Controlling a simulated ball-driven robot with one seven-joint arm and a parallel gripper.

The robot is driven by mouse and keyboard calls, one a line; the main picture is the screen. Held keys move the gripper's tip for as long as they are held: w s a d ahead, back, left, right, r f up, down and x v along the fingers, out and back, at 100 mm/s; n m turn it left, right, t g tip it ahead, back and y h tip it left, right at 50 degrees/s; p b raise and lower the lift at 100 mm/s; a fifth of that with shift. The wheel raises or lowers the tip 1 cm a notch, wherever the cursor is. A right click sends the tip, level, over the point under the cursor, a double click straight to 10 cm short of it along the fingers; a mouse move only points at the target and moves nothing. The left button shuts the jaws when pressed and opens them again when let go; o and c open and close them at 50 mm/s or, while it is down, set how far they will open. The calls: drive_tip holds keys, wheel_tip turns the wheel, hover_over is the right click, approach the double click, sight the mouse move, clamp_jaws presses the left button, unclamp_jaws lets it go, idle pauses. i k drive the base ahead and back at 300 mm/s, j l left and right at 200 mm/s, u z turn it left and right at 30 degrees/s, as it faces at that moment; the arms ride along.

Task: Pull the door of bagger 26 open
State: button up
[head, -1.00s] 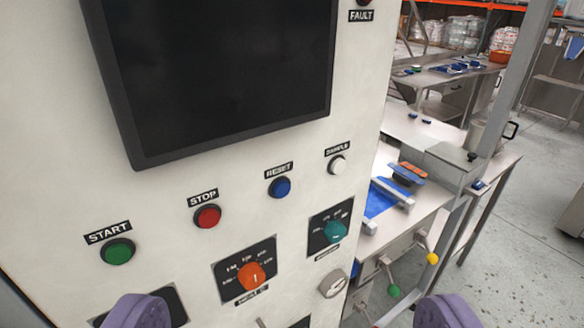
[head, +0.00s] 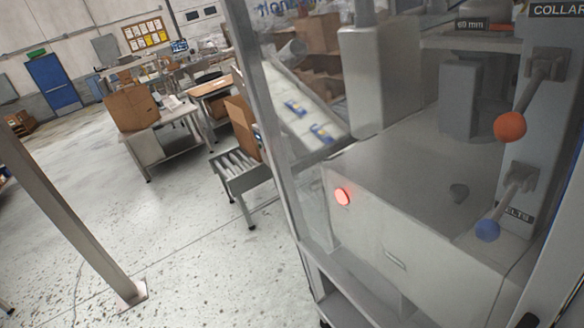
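A machine with a grey metal frame (head: 262,120) and what looks like a clear panel fills the right of the head view. No number shows, so I cannot tell if it is bagger 26. I cannot tell which part is its door or whether it is open; no handle is clear. Behind the panel are a grey metal box (head: 400,215), a lit red lamp (head: 342,196), a lever with an orange knob (head: 510,126) and a lever with a blue knob (head: 487,230). My gripper is out of view.
A roller conveyor (head: 238,170) stands close left of the machine. A table with a cardboard box (head: 132,106) is farther back. A slanted grey post (head: 70,215) meets the floor at left. Speckled floor (head: 215,265) between post and machine is clear.

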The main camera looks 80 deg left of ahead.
sight(405, 79)
drive_tip(key=u, duration=1.7)
